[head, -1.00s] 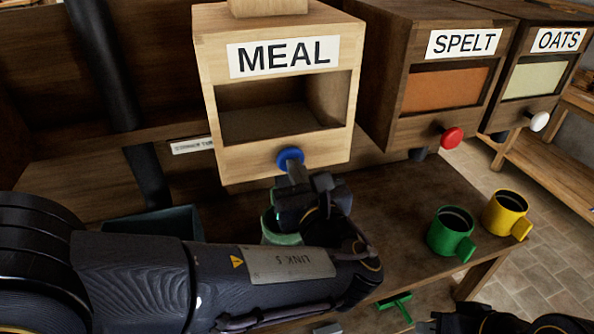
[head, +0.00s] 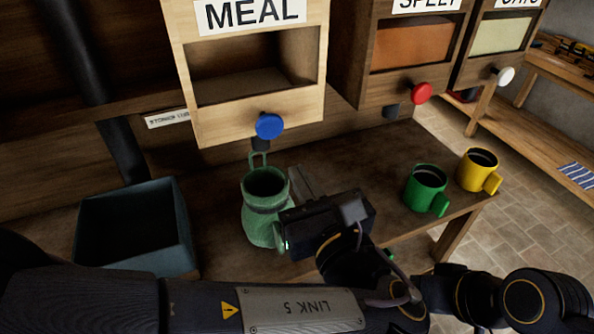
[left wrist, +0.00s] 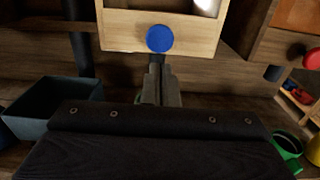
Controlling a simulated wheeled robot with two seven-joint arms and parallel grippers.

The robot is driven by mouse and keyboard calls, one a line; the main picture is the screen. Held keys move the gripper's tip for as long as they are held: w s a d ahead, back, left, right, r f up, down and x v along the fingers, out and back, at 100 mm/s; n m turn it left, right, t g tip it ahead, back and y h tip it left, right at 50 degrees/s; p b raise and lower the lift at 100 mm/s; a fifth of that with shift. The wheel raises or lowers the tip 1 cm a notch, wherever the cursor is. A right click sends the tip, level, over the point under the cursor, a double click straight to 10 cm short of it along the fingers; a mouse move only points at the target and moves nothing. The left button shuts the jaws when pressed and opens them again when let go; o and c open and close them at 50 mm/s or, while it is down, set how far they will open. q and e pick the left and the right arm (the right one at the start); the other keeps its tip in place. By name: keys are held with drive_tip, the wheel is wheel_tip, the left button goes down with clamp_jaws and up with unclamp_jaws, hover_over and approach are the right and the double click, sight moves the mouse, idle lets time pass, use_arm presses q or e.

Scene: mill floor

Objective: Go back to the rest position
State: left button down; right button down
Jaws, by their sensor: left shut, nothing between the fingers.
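My left gripper (head: 302,180) is shut and empty. In the head view its fingers point up and away, just right of a green jug (head: 262,215) and below the blue knob (head: 269,125) of the MEAL bin (head: 205,128). The jug stands upright on the bench under that bin; the gripper body hides part of its right side. In the left wrist view the shut fingers (left wrist: 162,82) are in front of the jug and below the blue knob (left wrist: 160,39). Dark links of mine show at lower right; my right gripper is not seen.
A blue-grey open box (head: 180,225) stands left of the jug. A green mug (head: 424,188) and a yellow mug (head: 478,170) stand on the bench (head: 370,165) at right. The SPELT bin's red knob (head: 420,93) and OATS bin's white knob (head: 503,75) overhang.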

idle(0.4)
use_arm(q)
drive_tip(key=w+a+f+n+g, duration=0.1)
drive_tip(key=a+f+n+g, duration=0.4)
drive_tip(key=a, duration=0.5)
drive_tip(key=a+f+n+g, duration=0.5)
drive_tip(key=a, duration=0.4)
drive_tip(key=s+a+f+n+h, duration=0.1)
drive_tip(key=s+f+n+h, duration=0.1)
drive_tip(key=n, duration=0.6)
drive_tip(key=s+a+f+n+g+h, duration=0.1)
drive_tip(key=s+a+f+n+h, duration=0.1)
drive_tip(key=s+n+h, duration=0.2)
drive_tip(key=s+a+f+n+h, duration=0.2)
drive_tip(key=s+n, duration=0.3)
drive_tip(key=n, duration=0.7)
drive_tip(key=shift+s+g+h, duration=0.3)
drive_tip(key=shift+s+h, duration=0.1)
drive_tip(key=shift+h, duration=0.3)
